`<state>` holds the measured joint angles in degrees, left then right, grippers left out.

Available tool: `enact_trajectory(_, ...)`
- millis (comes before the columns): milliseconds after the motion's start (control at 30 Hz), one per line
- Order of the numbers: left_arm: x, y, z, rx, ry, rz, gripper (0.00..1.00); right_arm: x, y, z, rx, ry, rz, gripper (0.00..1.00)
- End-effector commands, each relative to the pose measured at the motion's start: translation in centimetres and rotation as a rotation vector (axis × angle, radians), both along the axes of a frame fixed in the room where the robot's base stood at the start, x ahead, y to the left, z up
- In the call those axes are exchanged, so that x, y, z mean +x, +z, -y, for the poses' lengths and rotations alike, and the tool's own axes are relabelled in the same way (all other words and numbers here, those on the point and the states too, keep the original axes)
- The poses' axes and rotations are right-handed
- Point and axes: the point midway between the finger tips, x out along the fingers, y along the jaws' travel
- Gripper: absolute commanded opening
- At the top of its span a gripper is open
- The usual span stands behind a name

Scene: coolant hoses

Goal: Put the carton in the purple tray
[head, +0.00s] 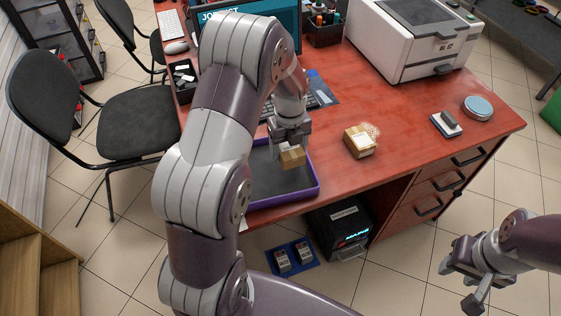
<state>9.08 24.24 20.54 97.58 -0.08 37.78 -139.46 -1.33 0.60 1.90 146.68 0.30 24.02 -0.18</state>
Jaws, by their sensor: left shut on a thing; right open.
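The purple tray (318,184) lies on the red desk near its front edge, with a dark bare floor; my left arm hides its left part. My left gripper (291,146) points down over the tray and is shut on a small brown carton (292,158). The carton is at the tray's right part; I cannot tell whether it touches the tray floor. A second brown box with a white label (360,141) sits on the desk to the right of the tray. My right gripper (463,280) is open and empty, off the desk at the lower right.
A white printer (410,40) stands at the back right. A stapler-like item (446,124) and a round tin (478,107) lie on the right of the desk. A keyboard (320,97) and monitor are behind the tray. A black chair (120,120) stands left.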

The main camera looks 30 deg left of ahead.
Motion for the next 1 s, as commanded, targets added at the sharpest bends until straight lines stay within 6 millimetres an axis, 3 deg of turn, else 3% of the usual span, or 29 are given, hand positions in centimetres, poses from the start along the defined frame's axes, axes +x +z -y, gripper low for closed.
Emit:
enact_trajectory(133, -1.2, -1.1, -0.8, 0.0, 0.001, -0.001, 0.37, 0.0, 0.0, 0.0, 0.0, 0.0, 0.0, 0.43)
enact_trajectory(333, -1.2, -4.6, -0.9, 0.0, 0.001, -0.001, 0.37, 0.0, 0.0, 0.0, 0.0, 0.0, 0.0, 0.43)
enact_trajectory(733, -1.2, -5.3, -0.8, 0.001, 0.001, 0.001, 0.37, 0.0, -0.2, 0.0, 0.0, 0.0, -0.001, 0.43)
enact_trajectory(767, -1.2, -5.2, -0.8, 0.0, 0.002, 0.001, 0.78, 0.0, -0.1, 0.0, 0.0, 0.0, -0.001, 0.43)
enact_trajectory(800, -1.2, -5.2, -0.8, 0.0, 0.002, 0.001, 0.91, 0.0, -0.1, 0.0, 0.0, 0.0, -0.001, 0.43)
enact_trajectory(1000, -1.2, -5.2, -0.8, 0.001, 0.002, 0.001, 0.93, 0.0, -0.1, 0.0, 0.0, 0.0, -0.001, 0.43)
